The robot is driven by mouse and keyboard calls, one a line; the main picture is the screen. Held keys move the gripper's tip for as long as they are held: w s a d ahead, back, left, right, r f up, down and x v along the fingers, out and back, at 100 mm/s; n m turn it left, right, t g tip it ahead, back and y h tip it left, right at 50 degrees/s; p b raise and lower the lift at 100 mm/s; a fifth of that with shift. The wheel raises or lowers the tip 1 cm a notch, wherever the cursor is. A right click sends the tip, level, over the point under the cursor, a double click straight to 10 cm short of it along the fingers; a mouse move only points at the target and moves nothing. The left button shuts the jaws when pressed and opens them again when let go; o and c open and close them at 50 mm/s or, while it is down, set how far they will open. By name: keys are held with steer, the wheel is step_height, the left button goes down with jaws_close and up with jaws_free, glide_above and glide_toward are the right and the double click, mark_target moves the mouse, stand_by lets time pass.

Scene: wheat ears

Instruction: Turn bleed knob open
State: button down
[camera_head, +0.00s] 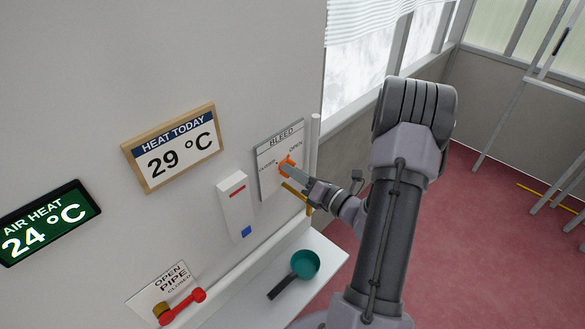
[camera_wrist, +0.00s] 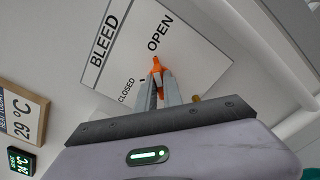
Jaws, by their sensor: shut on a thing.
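The orange bleed knob (camera_head: 287,161) sits on the white BLEED plate (camera_head: 268,152) on the wall. The plate carries CLOSED at the left and OPEN at the upper right. My gripper (camera_head: 288,168) reaches the plate from the right and is shut on the knob. In the wrist view the knob (camera_wrist: 156,65) shows between the two grey fingertips (camera_wrist: 158,82). Its visible tip points up, roughly toward the OPEN label; the fingers hide part of its body, so its exact angle is hard to tell.
A white box (camera_head: 235,205) with red and blue marks hangs left of the plate. Below are a PIPE plate with a red handle (camera_head: 183,306) and a shelf (camera_head: 328,262) holding a teal pan (camera_head: 304,264). A vertical white pipe (camera_head: 314,150) runs close beside the BLEED plate.

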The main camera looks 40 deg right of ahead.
stand_by(0.4)
steer(key=c, duration=1.5)
jaws_free()
steer(key=s, duration=0.5)
steer(key=s+d+b, duration=0.1)
steer(key=s, duration=1.1)
steer(key=shift+s+d+b, duration=0.2)
steer(key=shift+b, duration=0.2)
